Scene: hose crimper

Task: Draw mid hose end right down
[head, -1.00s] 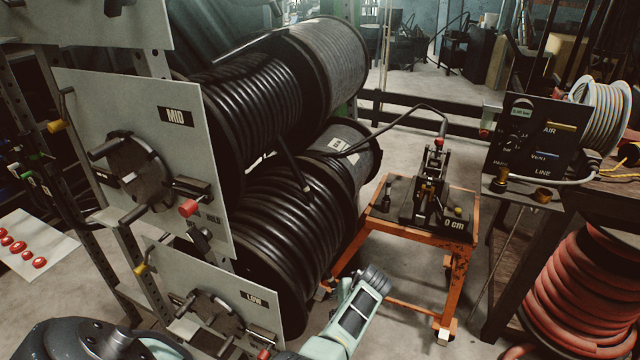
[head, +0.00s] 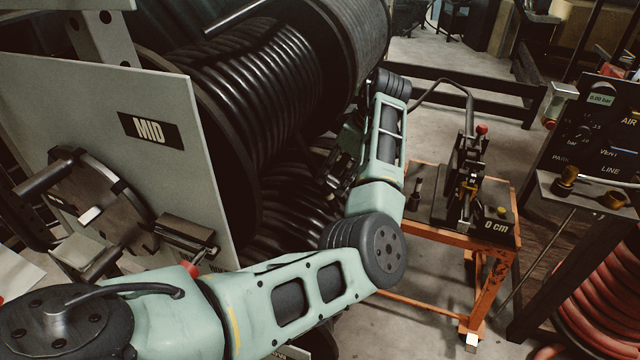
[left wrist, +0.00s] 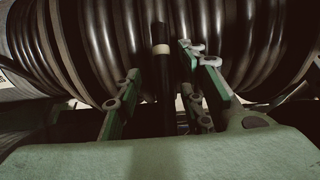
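The mid reel (head: 265,90) carries dark hose behind a grey plate (head: 95,130) lettered MID. My left arm reaches across the front, and its gripper (head: 338,168) is in front of the coils below the mid reel. No grip on the hose shows. In the head view the hose end cannot be made out beside the gripper. My right gripper is not in view.
Farther right are an air panel (head: 597,130) and red hose coils (head: 605,300). Floor shows between cart and panel stand.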

